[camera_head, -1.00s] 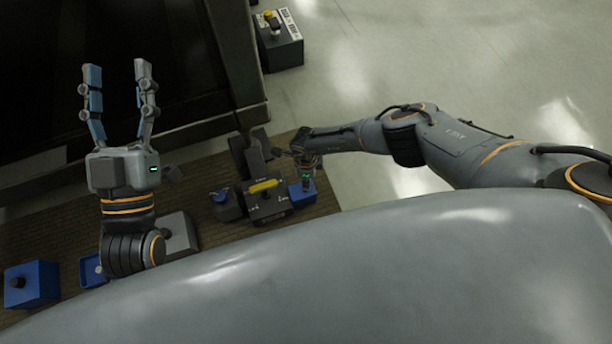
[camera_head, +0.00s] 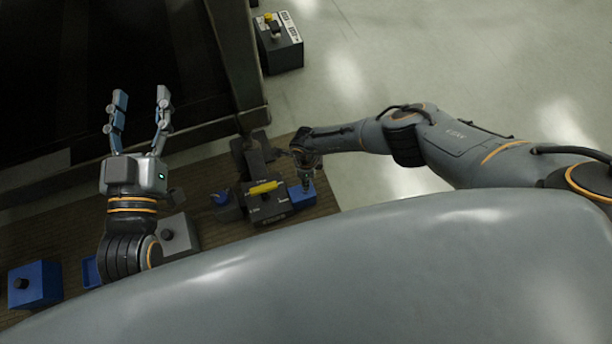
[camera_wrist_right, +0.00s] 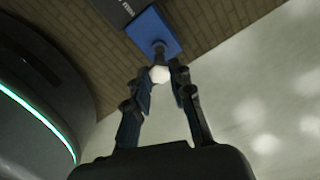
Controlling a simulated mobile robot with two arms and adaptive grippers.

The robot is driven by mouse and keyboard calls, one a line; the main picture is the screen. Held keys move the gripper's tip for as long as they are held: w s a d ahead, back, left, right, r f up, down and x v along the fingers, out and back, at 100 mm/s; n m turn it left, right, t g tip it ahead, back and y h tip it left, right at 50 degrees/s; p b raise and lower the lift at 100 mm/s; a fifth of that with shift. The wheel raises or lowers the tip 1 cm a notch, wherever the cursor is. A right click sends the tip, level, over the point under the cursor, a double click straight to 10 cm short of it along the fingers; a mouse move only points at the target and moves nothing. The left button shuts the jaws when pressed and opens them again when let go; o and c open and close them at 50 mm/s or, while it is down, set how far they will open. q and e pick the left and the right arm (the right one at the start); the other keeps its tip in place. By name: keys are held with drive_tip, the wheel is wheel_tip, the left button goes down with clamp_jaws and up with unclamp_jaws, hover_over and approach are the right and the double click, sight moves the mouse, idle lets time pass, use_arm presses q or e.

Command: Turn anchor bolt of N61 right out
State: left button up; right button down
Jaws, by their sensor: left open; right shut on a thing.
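My right gripper (camera_wrist_right: 161,74) is shut on a pale, roundish bolt head (camera_wrist_right: 159,75) in the right wrist view. Past it, a dark round post stands on a blue block (camera_wrist_right: 153,30); I cannot tell whether the bolt and post are joined. In the head view the right gripper (camera_head: 306,178) is small and dark above the same blue block (camera_head: 302,195), and the bolt is hidden there. My left gripper (camera_head: 141,96) is open and empty, fingers pointing up the picture. No label reading N61 is legible.
Beside the blue block stands a dark unit with a yellow bar (camera_head: 264,187). A grey block with a black knob (camera_head: 180,233) and a blue block with a knob (camera_head: 36,284) are at left. A labelled dark box (camera_head: 280,50) stands on open floor (camera_head: 400,60).

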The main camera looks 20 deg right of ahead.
drive_tip(key=shift+r+p, duration=0.5)
drive_tip(key=shift+r, duration=0.1)
drive_tip(key=shift+r+p, duration=0.9)
drive_tip(key=shift+r, duration=0.25)
use_arm(q)
drive_tip(key=s+a+f+g+y, duration=0.1)
drive_tip(key=s+a+f+g, duration=0.1)
drive_tip(key=f+g, duration=0.3)
drive_tip(key=s+a+f+g+y+p, duration=0.1)
drive_tip(key=s+f+g, duration=0.4)
drive_tip(key=f, duration=0.5)
drive_tip(key=shift+a+f+g+y, duration=0.15)
drive_tip(key=shift+a+g+y, duration=0.15)
drive_tip(key=shift+a+y, duration=0.3)
use_arm(e)
drive_tip(key=shift+r, duration=0.25)
